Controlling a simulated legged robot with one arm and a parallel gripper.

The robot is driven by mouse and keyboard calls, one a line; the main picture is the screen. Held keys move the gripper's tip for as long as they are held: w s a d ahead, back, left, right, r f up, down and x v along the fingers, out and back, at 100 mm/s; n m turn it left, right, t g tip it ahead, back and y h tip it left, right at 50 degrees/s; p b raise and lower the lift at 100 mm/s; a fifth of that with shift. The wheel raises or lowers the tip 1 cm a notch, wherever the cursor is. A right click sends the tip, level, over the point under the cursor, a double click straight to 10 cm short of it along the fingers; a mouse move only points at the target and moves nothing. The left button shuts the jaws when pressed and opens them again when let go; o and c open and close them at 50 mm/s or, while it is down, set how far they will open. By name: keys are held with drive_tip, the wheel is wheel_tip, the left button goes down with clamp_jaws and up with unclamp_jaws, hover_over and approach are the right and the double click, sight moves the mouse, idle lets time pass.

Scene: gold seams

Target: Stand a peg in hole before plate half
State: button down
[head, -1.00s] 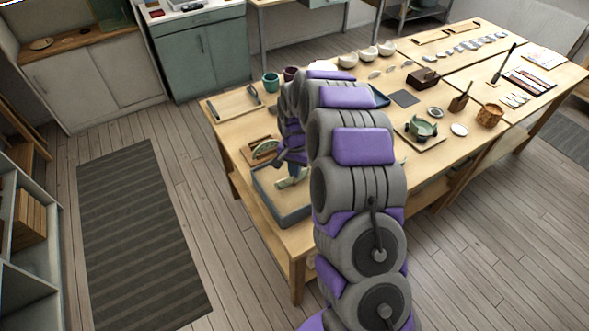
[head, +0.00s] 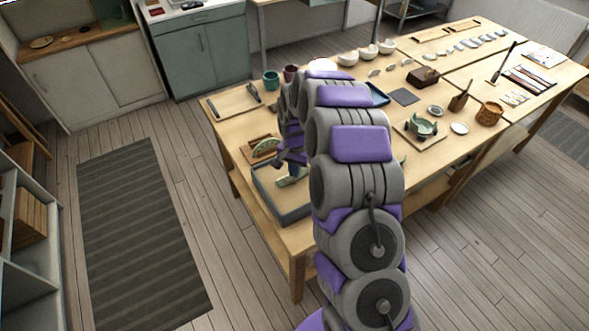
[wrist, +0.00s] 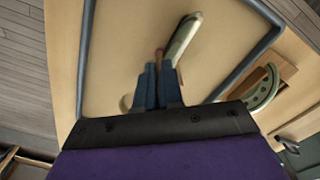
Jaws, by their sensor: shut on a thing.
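My gripper (wrist: 160,85) points down over a grey-rimmed tray (wrist: 85,50) with a pale beige floor. It is shut on a thin peg (wrist: 158,53), of which only a small reddish-brown tip shows between and beyond the fingers. A pale green plate half (wrist: 185,35) is seen nearly edge-on in the tray, just beyond the fingertips. The head view shows the tray (head: 262,190) and this plate half (head: 291,181) at the table's near left corner. Any hole is not discernible; the fingers may cover it.
A second green plate piece (head: 265,147) stands on a wooden block (head: 250,150) beyond the tray; it is at right in the wrist view (wrist: 265,88). Cups, bowls and a green pot on a board (head: 420,128) occupy the table farther right.

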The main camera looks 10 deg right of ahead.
drive_tip(key=c, duration=1.2)
unclamp_jaws()
drive_tip(key=shift+d, duration=0.1)
drive_tip(key=o, duration=0.4)
drive_tip(key=shift+r, duration=0.1)
drive_tip(key=shift+r+p, duration=1.2)
drive_tip(key=shift+r, duration=1.65)
